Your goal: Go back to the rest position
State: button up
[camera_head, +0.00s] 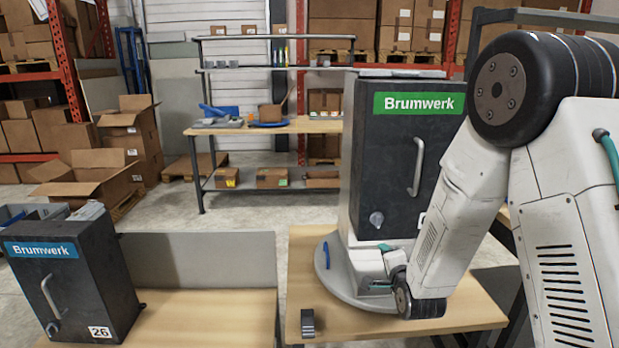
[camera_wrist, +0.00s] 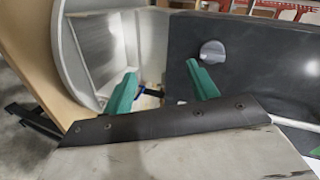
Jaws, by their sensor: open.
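My gripper (camera_head: 381,267) is low in front of the dark dispenser with the green Brumwerk label (camera_head: 420,103). In the wrist view its two green fingers (camera_wrist: 163,84) stand apart, with nothing seen held between them. The dispenser's dark front (camera_wrist: 265,70) and its round grey knob (camera_wrist: 212,51) are close by at the right of that view. My arm hides the dispenser's lower right side in the head view. I cannot tell whether the fingers touch anything.
The dispenser stands on a round grey plate (camera_head: 350,293) on a wooden table (camera_head: 460,318). A blue pen-like item (camera_head: 326,255) and a small dark block (camera_head: 307,322) lie nearby. Another Brumwerk dispenser marked 26 (camera_head: 85,285) stands left. A workbench (camera_head: 300,125) and boxes are behind.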

jog(key=s+n+g, duration=0.8)
jog(key=s+g, duration=0.1)
jog(key=s, duration=0.4)
jog(key=s+d+r+n+g, duration=0.1)
jog(key=s+r+n+g, duration=0.1)
jog(key=s+r, duration=0.8)
jog(key=s+d+r+n+g, duration=0.1)
jog(key=s+r+n, duration=0.4)
jog(key=s+r, duration=0.5)
jog(key=s+g, duration=0.1)
jog(key=s, duration=0.6)
jog(key=shift+d, duration=0.35)
